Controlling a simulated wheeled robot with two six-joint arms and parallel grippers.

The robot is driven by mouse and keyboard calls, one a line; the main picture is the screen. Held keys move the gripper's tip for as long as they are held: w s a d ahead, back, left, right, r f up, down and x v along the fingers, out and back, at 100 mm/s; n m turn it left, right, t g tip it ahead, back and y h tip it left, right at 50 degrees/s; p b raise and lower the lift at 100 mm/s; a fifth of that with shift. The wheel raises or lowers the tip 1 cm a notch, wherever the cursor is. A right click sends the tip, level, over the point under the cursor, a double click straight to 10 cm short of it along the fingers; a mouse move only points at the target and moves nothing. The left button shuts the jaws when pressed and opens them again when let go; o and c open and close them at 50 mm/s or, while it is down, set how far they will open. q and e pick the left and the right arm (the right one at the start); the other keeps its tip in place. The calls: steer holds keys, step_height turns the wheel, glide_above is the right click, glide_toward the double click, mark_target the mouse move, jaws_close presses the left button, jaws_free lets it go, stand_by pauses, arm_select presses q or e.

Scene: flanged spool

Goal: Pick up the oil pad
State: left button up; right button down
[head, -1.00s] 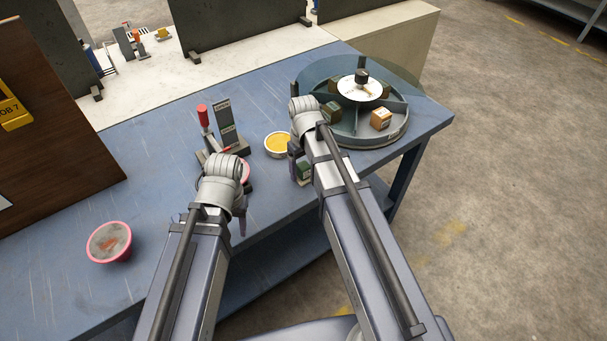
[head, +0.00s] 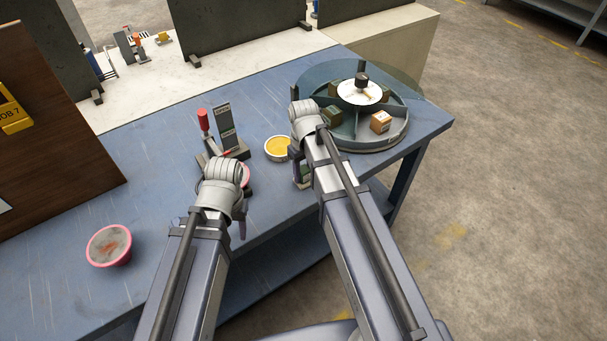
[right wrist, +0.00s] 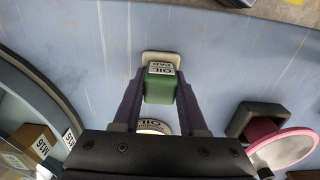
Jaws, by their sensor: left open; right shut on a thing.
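The oil pad (right wrist: 160,88) is a small green block with a white label and a pale end, centred in the right wrist view. My right gripper (right wrist: 160,95) is shut on it, with one dark finger on each side. In the head view, my right gripper (head: 298,165) is near the table's front edge, below the carousel, and my wrist mostly hides the pad. I cannot tell whether the pad touches the table. My left gripper (head: 241,222) is open over the front edge, mostly hidden by its wrist.
A round carousel (head: 350,140) with small boxes stands at the back right. A yellow-topped tin (head: 278,148) sits left of my right wrist. A red-handled clamp (head: 205,122) stands behind my left wrist. A pink bowl (head: 109,246) is at the left.

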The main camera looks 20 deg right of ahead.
mark_target(304, 169)
step_height(304, 169, up, 10)
steer(key=p, duration=1)
steer(key=shift+r, duration=0.1)
steer(key=c, duration=1)
jaws_free()
jaws_close()
